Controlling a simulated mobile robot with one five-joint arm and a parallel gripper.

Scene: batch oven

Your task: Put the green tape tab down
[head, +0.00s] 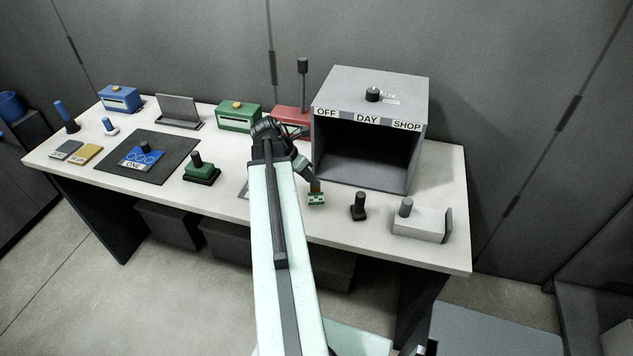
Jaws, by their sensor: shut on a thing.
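The green tape tab (317,200) is a small green piece with pale marks, seen in the head view near the table's front edge, left of the oven opening. My gripper (314,187) is shut on its upper end, coming down from above. The fingers are small and partly dark in this view. I cannot tell whether the tab touches the table top or hangs just above it.
The grey oven (372,95), marked OFF, DAY and SHOP, stands open at the back right. A small black stand (358,206) and a white block (420,223) are to the right.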

